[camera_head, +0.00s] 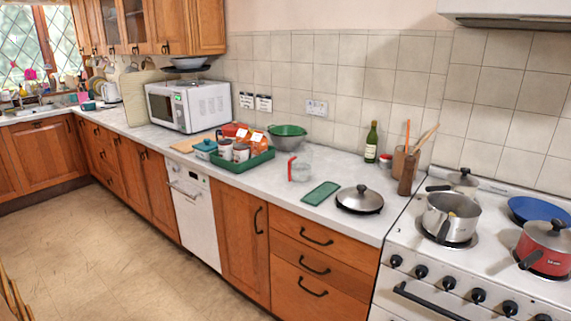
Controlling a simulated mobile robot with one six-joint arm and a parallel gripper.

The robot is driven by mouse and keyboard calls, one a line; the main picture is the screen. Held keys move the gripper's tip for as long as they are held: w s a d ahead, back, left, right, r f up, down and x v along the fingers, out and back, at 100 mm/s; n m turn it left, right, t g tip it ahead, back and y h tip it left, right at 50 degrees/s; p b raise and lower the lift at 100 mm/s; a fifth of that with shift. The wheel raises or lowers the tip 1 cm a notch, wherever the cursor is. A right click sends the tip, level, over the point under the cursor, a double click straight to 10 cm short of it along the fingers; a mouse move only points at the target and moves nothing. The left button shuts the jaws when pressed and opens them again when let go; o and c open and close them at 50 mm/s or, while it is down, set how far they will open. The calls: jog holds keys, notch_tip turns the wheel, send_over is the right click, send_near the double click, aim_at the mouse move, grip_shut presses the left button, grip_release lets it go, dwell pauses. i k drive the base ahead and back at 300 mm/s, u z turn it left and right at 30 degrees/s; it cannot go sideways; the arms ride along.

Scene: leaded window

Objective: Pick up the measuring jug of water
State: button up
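A clear measuring jug (301,169) with a red handle stands upright on the light worktop, right of the green tray. Its handle faces left. Whether it holds water is too small to tell. My gripper and arm are not in this view.
A green tray (235,166) with jars and packets is left of the jug, and a green colander (287,136) is behind. A green mat (321,193) and a lidded pan (359,199) are to the right. The stove (470,262) holds several pots. The floor (110,235) before the cupboards is clear.

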aim_at(300, 163)
jog(key=u, duration=0.8)
jog(key=i, duration=1)
jog(key=u, duration=0.6)
